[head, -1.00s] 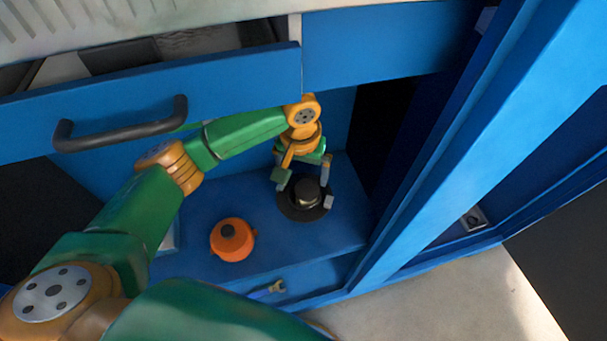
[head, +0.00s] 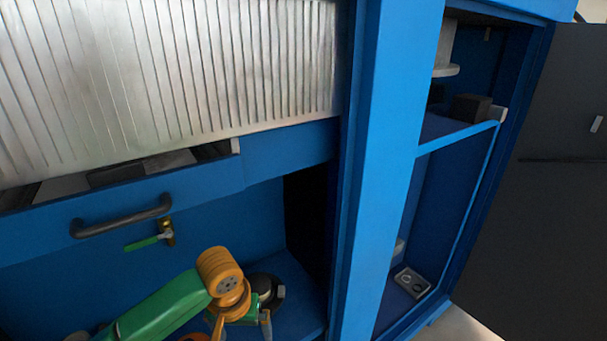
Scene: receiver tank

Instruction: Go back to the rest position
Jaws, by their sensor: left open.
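My left gripper (head: 241,326) is open at the bottom of the head view, its fingers pointing down and partly cut off by the frame edge. I see nothing between the fingers. A black round object (head: 268,284) sits on the blue shelf just behind and right of the gripper, partly hidden by it. I cannot tell whether they touch. A sliver of an orange object (head: 192,337) shows at the bottom edge, left of the gripper. My right gripper is not in view.
A partly open blue drawer with a dark handle (head: 122,217) stands above my left arm. A green-handled valve (head: 150,241) is on the back panel. A blue post (head: 378,170) stands right of the shelf space, and a dark door (head: 545,190) hangs open at far right.

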